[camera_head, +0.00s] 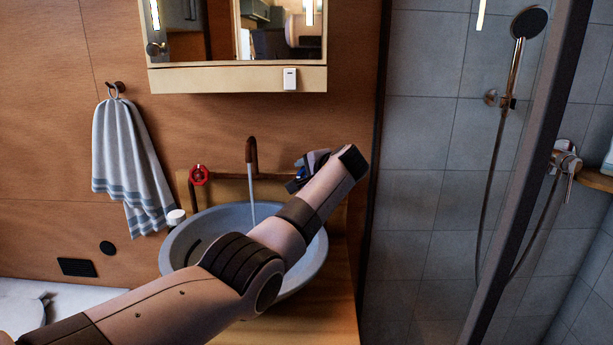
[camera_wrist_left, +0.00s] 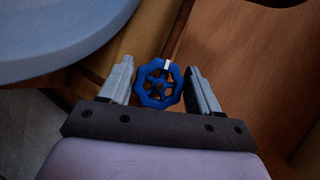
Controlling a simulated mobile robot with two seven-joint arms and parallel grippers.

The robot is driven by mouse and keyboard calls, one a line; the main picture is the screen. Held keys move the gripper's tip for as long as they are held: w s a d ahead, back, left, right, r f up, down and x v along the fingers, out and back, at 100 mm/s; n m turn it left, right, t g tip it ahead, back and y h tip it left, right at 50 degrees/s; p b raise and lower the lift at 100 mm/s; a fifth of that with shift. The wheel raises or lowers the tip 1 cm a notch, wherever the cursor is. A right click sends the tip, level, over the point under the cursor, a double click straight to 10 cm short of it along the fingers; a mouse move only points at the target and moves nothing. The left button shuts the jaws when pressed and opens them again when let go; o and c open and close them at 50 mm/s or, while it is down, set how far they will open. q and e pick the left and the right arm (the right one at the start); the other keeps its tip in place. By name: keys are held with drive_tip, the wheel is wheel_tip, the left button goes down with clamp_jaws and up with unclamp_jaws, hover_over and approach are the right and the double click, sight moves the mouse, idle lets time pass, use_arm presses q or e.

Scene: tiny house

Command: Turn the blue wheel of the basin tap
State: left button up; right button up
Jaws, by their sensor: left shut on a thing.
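The blue wheel (camera_wrist_left: 149,99) sits between the two fingers of my left gripper (camera_wrist_left: 163,84) in the left wrist view. The gripper is shut on its rim, one finger at each side. A white mark shows at the top of the rim there. In the head view my left gripper (camera_head: 308,169) is at the right end of the tap pipe, and my wrist hides most of the wheel. The tap spout (camera_head: 251,153) stands behind the basin (camera_head: 182,247), and a pale stream of water falls from it. A red wheel (camera_head: 198,175) is on the pipe's left end. My right gripper is out of view.
My left arm crosses over the basin and hides part of it. A white-capped container (camera_head: 176,217) stands at the basin's left. A towel (camera_head: 130,160) hangs on the left wall, and a mirror cabinet (camera_head: 237,79) is above. The shower frame (camera_head: 527,150) stands at the right.

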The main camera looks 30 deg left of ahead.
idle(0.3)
use_arm(q)
drive_tip(key=o, duration=1)
drive_tip(key=shift+v, duration=3.6)
